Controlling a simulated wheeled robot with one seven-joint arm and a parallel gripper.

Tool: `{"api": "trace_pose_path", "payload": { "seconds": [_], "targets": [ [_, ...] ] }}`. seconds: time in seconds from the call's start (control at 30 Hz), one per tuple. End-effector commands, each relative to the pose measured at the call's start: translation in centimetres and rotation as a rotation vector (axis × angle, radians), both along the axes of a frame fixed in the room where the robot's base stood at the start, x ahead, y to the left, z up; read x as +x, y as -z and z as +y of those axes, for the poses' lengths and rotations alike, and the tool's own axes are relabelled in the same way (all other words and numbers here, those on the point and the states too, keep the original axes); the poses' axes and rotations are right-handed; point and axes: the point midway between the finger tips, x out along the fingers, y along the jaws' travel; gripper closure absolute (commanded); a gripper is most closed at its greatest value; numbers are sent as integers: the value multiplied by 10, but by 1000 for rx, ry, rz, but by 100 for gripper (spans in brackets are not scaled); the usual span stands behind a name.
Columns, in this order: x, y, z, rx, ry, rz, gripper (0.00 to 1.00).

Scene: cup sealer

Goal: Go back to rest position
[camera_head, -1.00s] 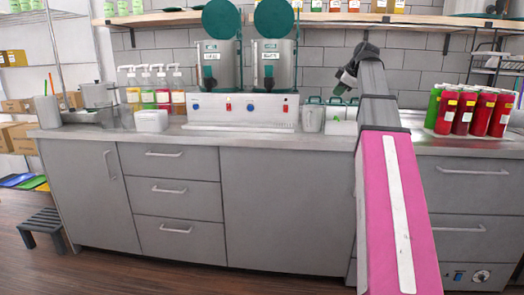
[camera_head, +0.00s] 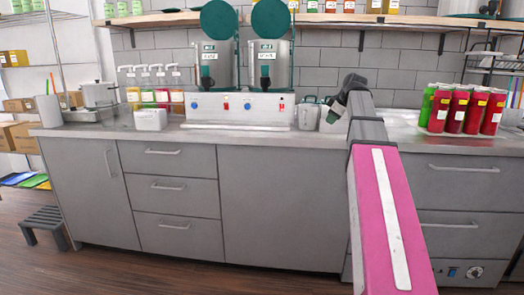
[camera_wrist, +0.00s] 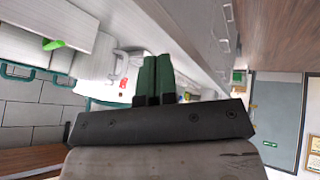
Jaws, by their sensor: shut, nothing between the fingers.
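My gripper (camera_head: 334,112) is above the counter, in front of the tile wall, at the end of my arm. In the wrist view its two dark green fingers (camera_wrist: 154,80) are side by side and closed, with nothing between them.
The grey counter (camera_head: 260,139) runs below my arm. A dispenser machine (camera_head: 238,108) with two tanks stands left of the gripper. Pitchers (camera_head: 308,114) stand close by it. Red bottles (camera_head: 474,110) stand to the right. A wooden shelf (camera_head: 400,19) runs above.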

Motion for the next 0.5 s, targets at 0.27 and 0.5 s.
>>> {"api": "trace_pose_path", "payload": {
  "seconds": [0.27,0.5],
  "targets": [
    [-17,116,21,47,187,155,100],
    [-42,210,40,69,363,279,100]
  ]
}}
